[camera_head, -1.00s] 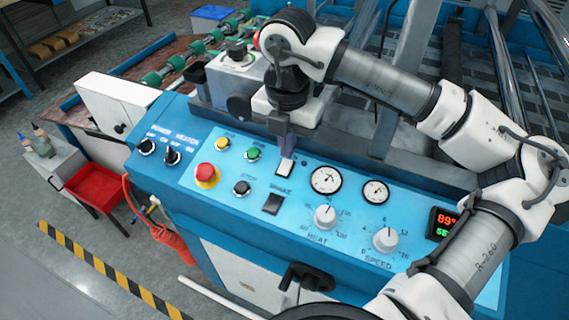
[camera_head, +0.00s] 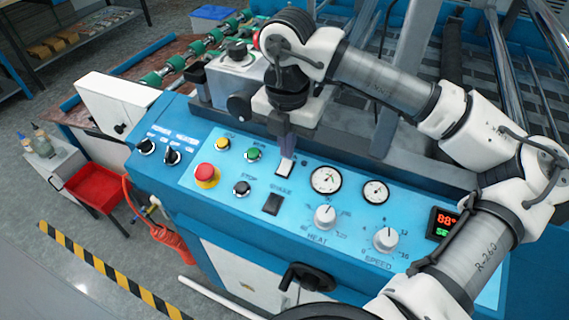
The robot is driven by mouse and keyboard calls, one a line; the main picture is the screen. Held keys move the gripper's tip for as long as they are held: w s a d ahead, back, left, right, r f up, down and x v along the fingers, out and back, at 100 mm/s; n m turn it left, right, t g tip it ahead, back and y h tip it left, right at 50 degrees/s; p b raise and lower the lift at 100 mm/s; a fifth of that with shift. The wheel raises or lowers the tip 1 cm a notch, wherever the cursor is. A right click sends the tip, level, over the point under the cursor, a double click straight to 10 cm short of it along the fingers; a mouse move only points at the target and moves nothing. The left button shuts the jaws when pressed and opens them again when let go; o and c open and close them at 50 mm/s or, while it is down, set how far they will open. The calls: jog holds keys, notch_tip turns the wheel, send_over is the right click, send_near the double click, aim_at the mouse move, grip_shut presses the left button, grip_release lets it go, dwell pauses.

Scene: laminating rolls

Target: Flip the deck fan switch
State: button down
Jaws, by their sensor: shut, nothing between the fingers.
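The blue control panel (camera_head: 330,243) stands in front of me. A white rocker switch (camera_head: 284,168) sits on it between the green button and the left gauge; its label is hidden or too small to read, so I cannot tell if it is the deck fan switch. My gripper (camera_head: 287,154) points down with its fingers shut and empty, at the upper end of this white switch. Whether the tips touch it I cannot tell. A dark rocker switch (camera_head: 272,204) marked BRAKE lies below it.
A red mushroom button (camera_head: 205,174), a yellow button (camera_head: 222,144), a green button (camera_head: 254,154) and a black button (camera_head: 241,187) lie left of the gripper. Two gauges (camera_head: 326,179) and two white knobs (camera_head: 325,216) lie right. My arm spans the right side.

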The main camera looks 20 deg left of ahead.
aim_at(287, 161)
jog(key=shift+f+b, duration=1)
dwell(0.5)
jog(key=shift+r, duration=0.2)
jog(key=shift+r+p, duration=1.7)
jog(key=shift+r, duration=1.7)
